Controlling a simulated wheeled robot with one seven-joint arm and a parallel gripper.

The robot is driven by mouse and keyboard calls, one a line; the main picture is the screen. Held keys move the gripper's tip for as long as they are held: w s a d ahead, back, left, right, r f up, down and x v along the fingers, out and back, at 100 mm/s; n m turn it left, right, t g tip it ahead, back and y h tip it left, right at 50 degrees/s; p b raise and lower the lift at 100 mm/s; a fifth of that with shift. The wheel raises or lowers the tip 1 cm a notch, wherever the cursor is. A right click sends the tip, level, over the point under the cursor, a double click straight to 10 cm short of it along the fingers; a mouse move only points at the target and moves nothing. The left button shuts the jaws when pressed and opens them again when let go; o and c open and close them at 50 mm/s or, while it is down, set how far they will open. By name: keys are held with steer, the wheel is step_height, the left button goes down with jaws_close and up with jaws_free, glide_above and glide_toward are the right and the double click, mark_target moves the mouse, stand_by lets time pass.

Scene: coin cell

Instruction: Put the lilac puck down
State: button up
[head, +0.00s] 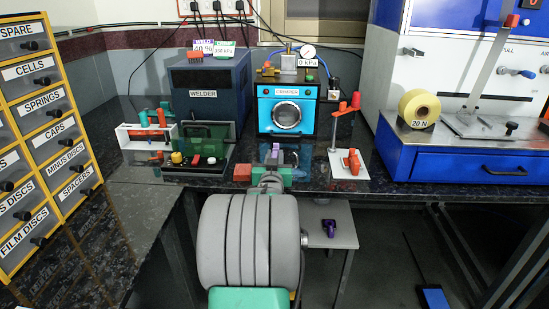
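The lilac puck (275,152) shows as a small lilac patch, seen edge-on, at the centre of the head view. My gripper (275,158) reaches forward over the front edge of the dark bench, with its grey fingers on either side of the puck. It appears shut on the puck. The puck's lower part is hidden by the gripper, and I cannot tell how high it is above the bench.
Behind stand the blue chamber (265,100) and the welder (208,92). A black tray (180,168) with coloured parts lies left, a white stand (337,135) right. A lower shelf (340,236) holds a purple item.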

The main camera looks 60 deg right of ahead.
steer(key=o, duration=0.3)
